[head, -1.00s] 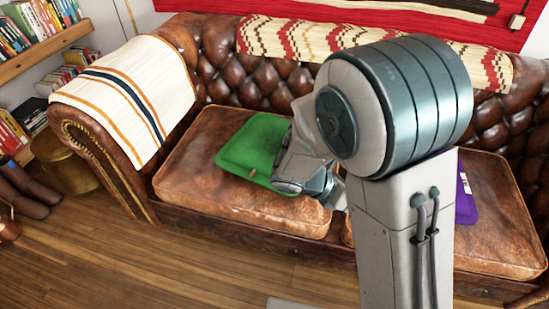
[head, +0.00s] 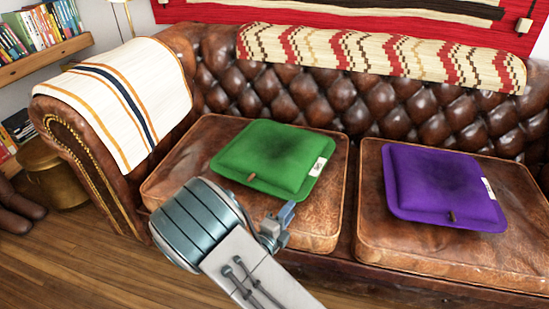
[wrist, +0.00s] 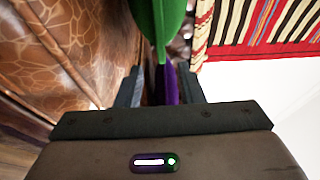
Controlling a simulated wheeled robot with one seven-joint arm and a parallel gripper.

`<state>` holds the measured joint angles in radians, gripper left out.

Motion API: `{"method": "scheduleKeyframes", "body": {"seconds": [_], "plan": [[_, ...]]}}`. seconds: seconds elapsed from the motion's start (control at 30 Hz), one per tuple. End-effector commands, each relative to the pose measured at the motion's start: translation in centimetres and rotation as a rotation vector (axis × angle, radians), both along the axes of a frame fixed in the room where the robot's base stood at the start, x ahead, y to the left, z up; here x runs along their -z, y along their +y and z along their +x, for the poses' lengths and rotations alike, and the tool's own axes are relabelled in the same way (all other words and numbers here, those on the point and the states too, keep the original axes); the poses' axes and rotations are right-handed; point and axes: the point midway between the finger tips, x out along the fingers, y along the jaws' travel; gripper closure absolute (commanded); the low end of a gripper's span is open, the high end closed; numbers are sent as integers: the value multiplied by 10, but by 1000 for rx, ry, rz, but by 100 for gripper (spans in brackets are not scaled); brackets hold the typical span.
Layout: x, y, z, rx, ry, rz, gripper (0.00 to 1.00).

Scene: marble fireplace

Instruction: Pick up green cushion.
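The green cushion (head: 270,157) lies flat on the left seat of the brown leather sofa, with a white tag on its right edge. The edge of the green cushion (wrist: 158,22) shows beyond the fingertips, roughly in line with the gap. Nothing is held.
A purple cushion (head: 443,188) lies on the right seat; part of it (wrist: 166,88) shows between the fingers in the wrist view. A striped cloth (head: 130,95) covers the left armrest. A patterned throw (head: 380,52) lies along the backrest. A brass pot (head: 50,175) stands at left.

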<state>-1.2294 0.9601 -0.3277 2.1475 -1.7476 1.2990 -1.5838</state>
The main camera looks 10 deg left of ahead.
Motion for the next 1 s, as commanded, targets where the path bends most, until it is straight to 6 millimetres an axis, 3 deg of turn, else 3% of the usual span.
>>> {"method": "scheduleKeyframes", "body": {"seconds": [0.1,0.47,0.73,1.0], "plan": [[3,-7,20,2,-1,3,65],[2,-14,43,3,0,4,65],[1,-24,79,5,-2,6,65],[-3,-25,85,1,0,2,65]]}}
